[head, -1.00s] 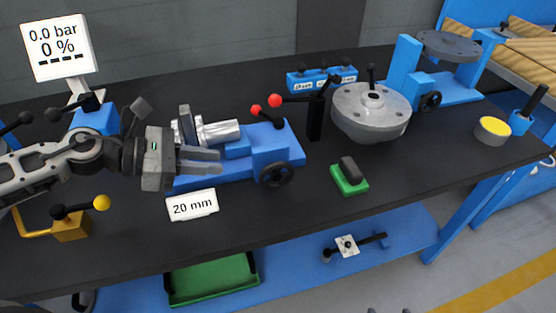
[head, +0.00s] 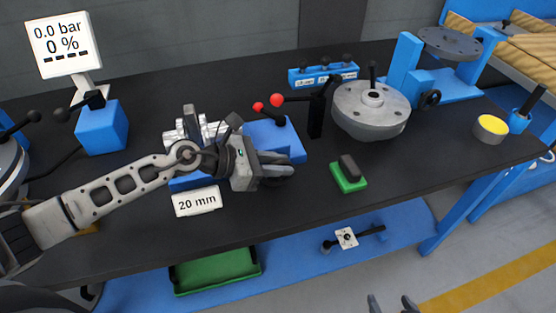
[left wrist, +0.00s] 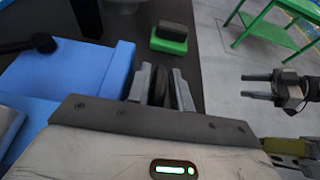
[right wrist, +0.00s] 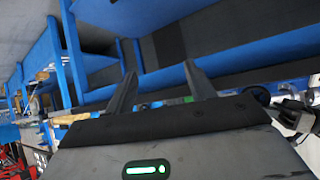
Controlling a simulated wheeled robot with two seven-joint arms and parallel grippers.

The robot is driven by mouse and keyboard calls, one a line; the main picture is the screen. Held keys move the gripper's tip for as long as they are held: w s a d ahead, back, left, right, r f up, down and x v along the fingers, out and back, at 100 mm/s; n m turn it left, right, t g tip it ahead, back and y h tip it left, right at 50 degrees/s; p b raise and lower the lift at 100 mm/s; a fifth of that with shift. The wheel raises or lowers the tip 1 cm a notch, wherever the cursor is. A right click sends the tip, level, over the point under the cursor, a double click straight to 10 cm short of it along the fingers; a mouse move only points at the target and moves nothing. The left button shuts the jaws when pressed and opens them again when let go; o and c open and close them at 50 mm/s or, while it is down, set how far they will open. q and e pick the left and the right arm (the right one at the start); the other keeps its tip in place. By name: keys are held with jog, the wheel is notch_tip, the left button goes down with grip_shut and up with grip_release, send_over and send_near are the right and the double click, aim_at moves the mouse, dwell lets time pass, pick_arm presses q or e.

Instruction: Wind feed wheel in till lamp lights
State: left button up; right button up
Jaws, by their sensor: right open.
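The feed wheel is a small dark handwheel on the front right of the blue machine (head: 285,138); in the head view my gripper mostly covers it. In the left wrist view a dark rim, likely the wheel (left wrist: 159,88), lies between the fingers of my left gripper (left wrist: 162,85). The fingers stand close on either side; whether they press on it is unclear. My left gripper also shows in the head view (head: 278,170). My right gripper (right wrist: 160,85) is open and empty, low in front of the bench (head: 390,303). I cannot make out a lit lamp.
A display (head: 62,45) reads 0.0 bar and 0 %. A 20 mm sign (head: 197,201) stands before the machine. A black post (head: 317,112), the grey flanged shell (head: 370,112) and a green block (head: 348,177) are to the right.

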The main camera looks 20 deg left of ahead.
jog(key=shift+f, duration=0.1)
pick_arm(q)
grip_shut()
jog(key=shift+f+b, duration=0.4)
jog(key=shift+b, duration=0.7)
jog(key=h+b, duration=0.1)
jog(key=b, duration=0.2)
jog(key=shift+a+f+t, duration=0.1)
jog(key=shift+f+t, duration=0.05)
jog(key=shift+t, duration=0.25)
jog(key=b, duration=0.3)
jog(key=shift+s+a+r+t+h, duration=0.1)
jog(key=shift+s+r+t+h, duration=0.05)
jog(key=shift+r+t+h, duration=0.2)
jog(key=shift+r, duration=0.1)
pick_arm(e)
jog(key=f, duration=0.1)
jog(key=a+f, duration=0.1)
jog(key=f, duration=0.1)
jog(key=shift+w+f+m+t+y, duration=0.1)
jog(key=shift+w+m+t+y, duration=0.05)
jog(key=shift+m+t+y, duration=0.2)
pick_arm(q)
jog(key=shift+r, duration=0.1)
